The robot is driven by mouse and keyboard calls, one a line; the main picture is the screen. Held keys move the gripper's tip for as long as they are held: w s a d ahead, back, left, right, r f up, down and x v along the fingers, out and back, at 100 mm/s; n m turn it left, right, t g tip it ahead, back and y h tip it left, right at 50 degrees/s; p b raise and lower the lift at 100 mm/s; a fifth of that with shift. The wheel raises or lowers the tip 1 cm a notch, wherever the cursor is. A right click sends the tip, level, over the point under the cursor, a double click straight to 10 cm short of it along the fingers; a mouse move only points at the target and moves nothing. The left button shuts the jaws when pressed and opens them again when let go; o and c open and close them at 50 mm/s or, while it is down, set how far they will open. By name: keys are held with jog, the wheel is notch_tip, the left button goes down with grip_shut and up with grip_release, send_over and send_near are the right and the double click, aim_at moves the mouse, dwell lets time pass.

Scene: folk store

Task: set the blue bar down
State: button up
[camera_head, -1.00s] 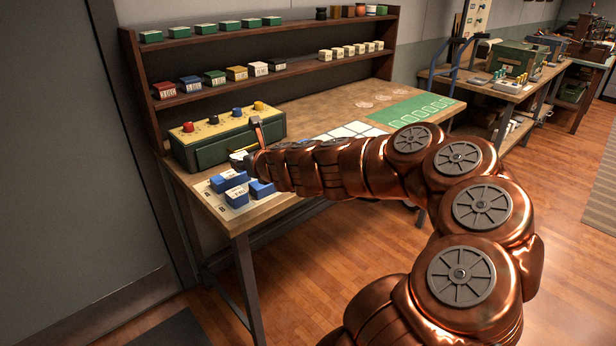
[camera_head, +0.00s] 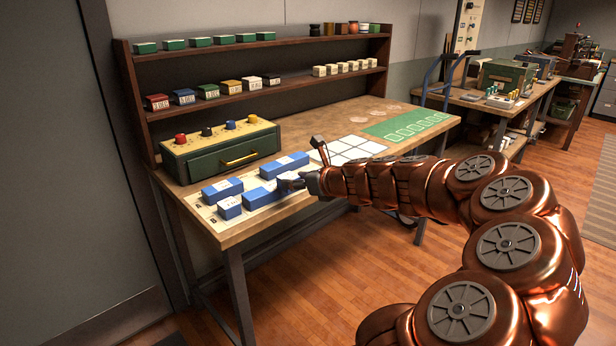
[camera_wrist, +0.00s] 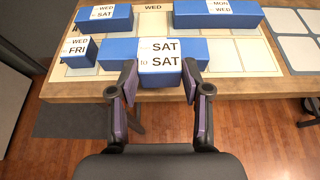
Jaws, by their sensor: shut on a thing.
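My gripper (camera_wrist: 160,92) is shut on a blue bar (camera_wrist: 160,79), whose white label reads SAT to SAT. In the head view my gripper (camera_head: 290,183) is low over the front part of a cream grid board (camera_head: 193,205). A longer blue stretch (camera_wrist: 115,52) shows on both sides behind the fingers; I cannot tell whether it is a separate bar. Whether the held bar touches the board is unclear. A small bar labelled WED to FRI (camera_wrist: 78,55) lies to the left. Behind lie bars labelled WED to SAT (camera_wrist: 104,24) and MON WED (camera_wrist: 217,17).
A green drawer box (camera_head: 205,165) with coloured knobs and a yellow handle stands behind the board. White squares (camera_head: 345,150) and a green mat (camera_head: 410,125) lie to the right. A shelf of small blocks (camera_head: 285,75) rises behind. The table's front edge is close to my gripper.

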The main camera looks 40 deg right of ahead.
jog(key=w+d, duration=0.2)
jog(key=d, duration=0.2)
jog(key=w+d, duration=0.2)
jog(key=d, duration=0.1)
jog(key=w+d+f, duration=0.1)
jog(key=w+d, duration=0.1)
jog(key=d, duration=0.2)
jog(key=shift+w+d, duration=0.3)
jog(key=shift+w, duration=0.1)
jog(key=shift+f, duration=1.85)
jog(key=shift+f, duration=0.1)
jog(key=o, duration=0.8)
jog(key=shift+s+r, duration=0.2)
jog(key=shift+r, duration=0.05)
jog(key=v, duration=1.1)
jog(key=shift+s, duration=0.25)
